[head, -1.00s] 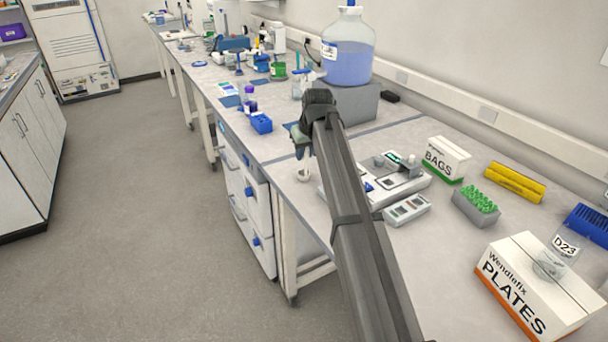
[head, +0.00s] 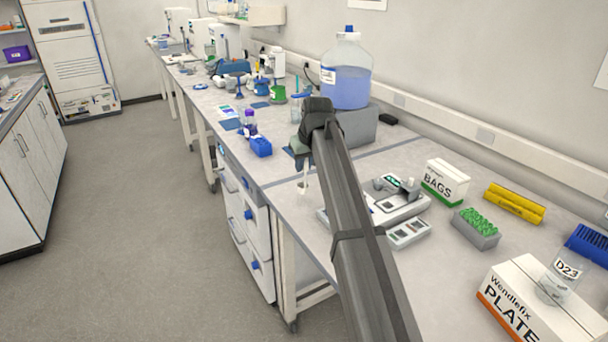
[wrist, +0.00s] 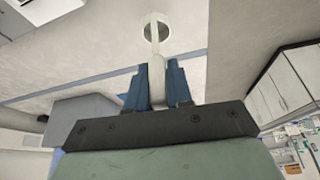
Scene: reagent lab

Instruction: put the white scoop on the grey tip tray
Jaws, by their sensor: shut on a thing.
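The white scoop (head: 303,188) hangs handle-up below my gripper (head: 304,166), near the front edge of the bench. In the wrist view, the blue fingers of my gripper (wrist: 158,84) are shut on the scoop's handle, and the scoop (wrist: 157,30) points away with its round bowl at the far end. The grey tip tray (head: 485,242) holds several green tips and sits on the bench to the right, well apart from the scoop. My arm crosses between them in the head view.
A balance (head: 400,208) stands between the scoop and the tray, partly behind my arm. A BAGS box (head: 446,182), a yellow item (head: 514,204) and a PLATES box (head: 530,300) with a beaker (head: 562,277) on it surround the tray. A large blue-liquid bottle (head: 346,75) stands behind my gripper.

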